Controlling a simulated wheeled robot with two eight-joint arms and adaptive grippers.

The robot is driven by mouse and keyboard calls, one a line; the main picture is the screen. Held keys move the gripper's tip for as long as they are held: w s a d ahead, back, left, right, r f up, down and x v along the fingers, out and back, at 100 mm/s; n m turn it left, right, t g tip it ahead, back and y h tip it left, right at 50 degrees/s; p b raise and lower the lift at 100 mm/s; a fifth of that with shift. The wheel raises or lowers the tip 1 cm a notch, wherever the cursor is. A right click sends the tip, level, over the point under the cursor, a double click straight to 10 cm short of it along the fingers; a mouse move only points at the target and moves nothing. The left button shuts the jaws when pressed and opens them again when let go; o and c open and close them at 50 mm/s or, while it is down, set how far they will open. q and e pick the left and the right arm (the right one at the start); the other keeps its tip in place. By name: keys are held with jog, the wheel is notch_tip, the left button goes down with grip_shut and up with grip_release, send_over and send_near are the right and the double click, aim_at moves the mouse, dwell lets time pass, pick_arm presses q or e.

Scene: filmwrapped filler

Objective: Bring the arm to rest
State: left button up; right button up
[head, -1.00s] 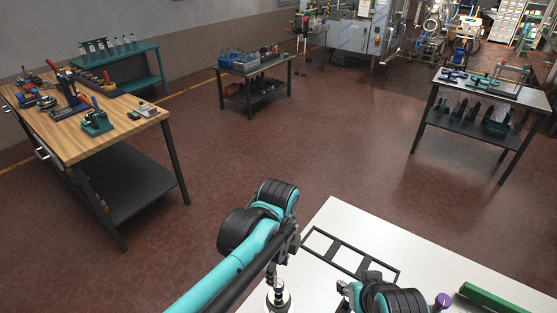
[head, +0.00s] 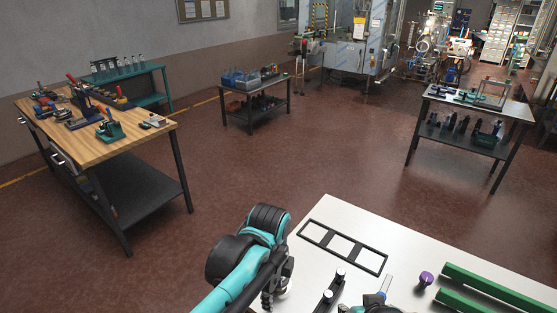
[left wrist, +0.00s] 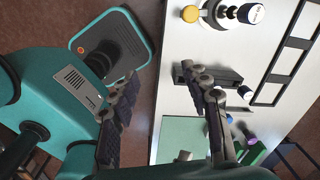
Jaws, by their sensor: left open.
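My left arm comes in from the lower left in the head view. Its left gripper (head: 275,286) hangs at the white table's (head: 420,246) left edge, its fingers partly hidden by the wrist. In the left wrist view the left gripper's (left wrist: 163,110) two dark fingers stand well apart with nothing between them. One finger overlaps the table and the other is over my own body. A teal and dark part at the bottom edge of the head view seems to be my right arm; its jaws cannot be made out.
On the table lie a black three-window frame (head: 343,248), a black strip with white-capped pins (head: 328,294), a purple knob (head: 426,278) and green bars (head: 500,286). A wooden bench (head: 95,146) stands left, other benches stand behind. The red-brown floor between is clear.

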pick_arm(q)
jog(key=s+a+f+n+t+b, duration=0.2)
jog(key=a+f+n+t+b, duration=0.1)
jog(key=a+n, duration=0.5)
jog(key=s+a+f+n+t+b, duration=0.2)
jog(key=a+n, duration=0.6)
jog(key=n, duration=0.5)
notch_tip(320, 180, down, 2)
jog(key=shift+s+a+f+n+t+b, duration=0.15)
jog(key=shift+a+n+t+b, duration=0.15)
jog(key=shift+t+b, duration=0.6)
pick_arm(e)
notch_tip(320, 180, down, 7)
jog(key=shift+w+f, duration=0.2)
jog(key=shift+w, duration=0.2)
